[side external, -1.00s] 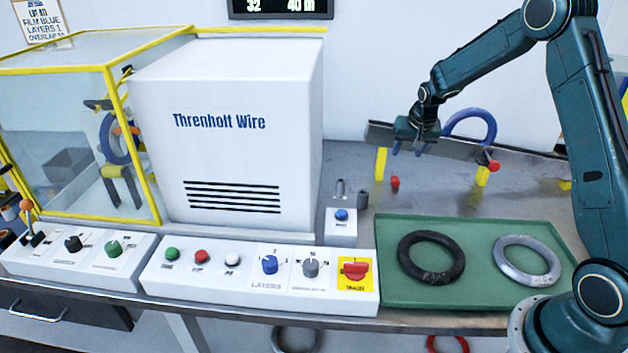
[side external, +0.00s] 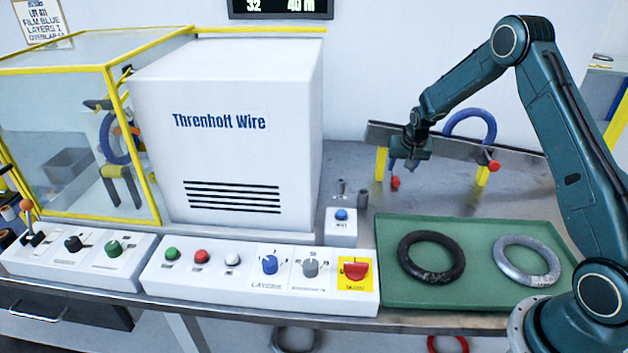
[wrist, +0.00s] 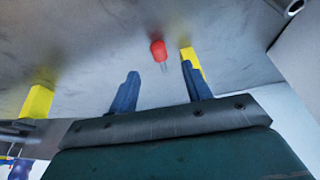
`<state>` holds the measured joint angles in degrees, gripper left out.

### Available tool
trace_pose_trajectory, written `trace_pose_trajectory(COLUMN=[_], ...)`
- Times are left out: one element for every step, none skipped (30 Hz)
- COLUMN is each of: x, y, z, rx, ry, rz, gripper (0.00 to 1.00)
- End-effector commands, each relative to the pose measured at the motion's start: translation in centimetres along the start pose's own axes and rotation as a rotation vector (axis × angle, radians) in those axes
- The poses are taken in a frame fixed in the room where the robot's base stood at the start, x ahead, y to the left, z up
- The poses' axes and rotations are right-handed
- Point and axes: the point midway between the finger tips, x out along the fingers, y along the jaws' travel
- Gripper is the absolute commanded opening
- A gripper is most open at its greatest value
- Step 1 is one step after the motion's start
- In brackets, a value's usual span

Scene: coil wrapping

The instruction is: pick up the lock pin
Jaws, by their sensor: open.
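The lock pin appears to be the small piece with a red head (side external: 395,182) on the grey bench, below and in front of the sloping rail. In the wrist view the red head (wrist: 157,49) and a short grey shank show between and just beyond the two blue fingertips. My gripper (side external: 403,168) is above the pin, close to the left yellow post. In the wrist view my gripper (wrist: 160,68) is open with nothing between its fingers. The exact height gap to the pin cannot be told.
The sloping grey rail (side external: 460,145) stands on yellow posts (side external: 482,176) and carries a blue ring (side external: 470,124). Another red piece (side external: 493,166) is at its right end. A green tray (side external: 395,290) with two rings lies in front. A white cabinet (side external: 235,130) stands left.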

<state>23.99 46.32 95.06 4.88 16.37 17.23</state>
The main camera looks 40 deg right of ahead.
Motion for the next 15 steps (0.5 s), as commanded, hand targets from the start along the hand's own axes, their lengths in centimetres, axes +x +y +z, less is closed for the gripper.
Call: trace_pose_trajectory(x=[0.7, 0.9, 1.2, 1.4, 1.6, 1.8, 1.8, 1.9, 1.9, 1.9, 1.9, 1.9, 1.9, 2.0, 2.0], y=[0.0, 0.0, 0.0, 0.0, 0.0, 0.0, 0.0, 0.0, 0.0, 0.0, 0.0, 0.0, 0.0, 0.0, 0.0], z=[0.1, 0.0, 0.0, 0.0, 0.0, 0.0, 0.0, 0.0, 0.0, 0.0, 0.0, 0.0, 0.0, 0.0, 0.0], rx=[0.0, 0.0, 0.0, 0.0, 0.0, 0.0, 0.0, 0.0, 0.0, 0.0, 0.0, 0.0, 0.0, 0.0, 0.0], ry=[-0.002, -0.001, 0.0, 0.0, 0.0, 0.0, 0.0, 0.0, 0.0, 0.0, 0.0, 0.0, 0.0, 0.0, 0.0], rz=[0.001, 0.0, 0.0, 0.0, 0.0, 0.0, 0.0, 0.0, 0.0, 0.0, 0.0, 0.0, 0.0, 0.0, 0.0], gripper=[0.49, 0.49, 0.49, 0.49, 0.49, 0.49, 0.49, 0.49, 0.49, 0.49, 0.49, 0.49, 0.49, 0.49, 0.49])
